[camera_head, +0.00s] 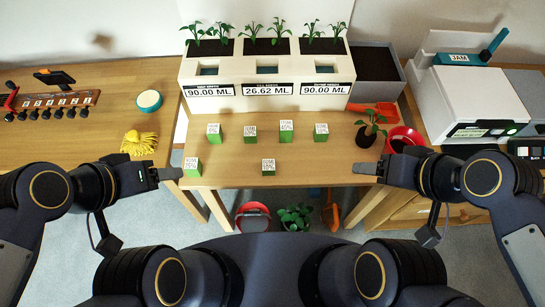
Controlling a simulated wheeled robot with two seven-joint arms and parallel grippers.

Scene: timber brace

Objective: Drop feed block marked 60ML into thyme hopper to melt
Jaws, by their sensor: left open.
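The white planter unit (265,105) has three hoppers with displays 90.00, 26.62 and 90.00 ML; which is thyme is unreadable. My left gripper (172,173) is open, just left of the near-left block. My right gripper (366,168) points inward, apparently empty.
A potted seedling (371,130) and a red pot (403,138) stand near my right gripper. A white machine (470,95) marked JAM is at right. Yellow gloves (139,143) and a round teal-rimmed dish (149,100) lie left.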

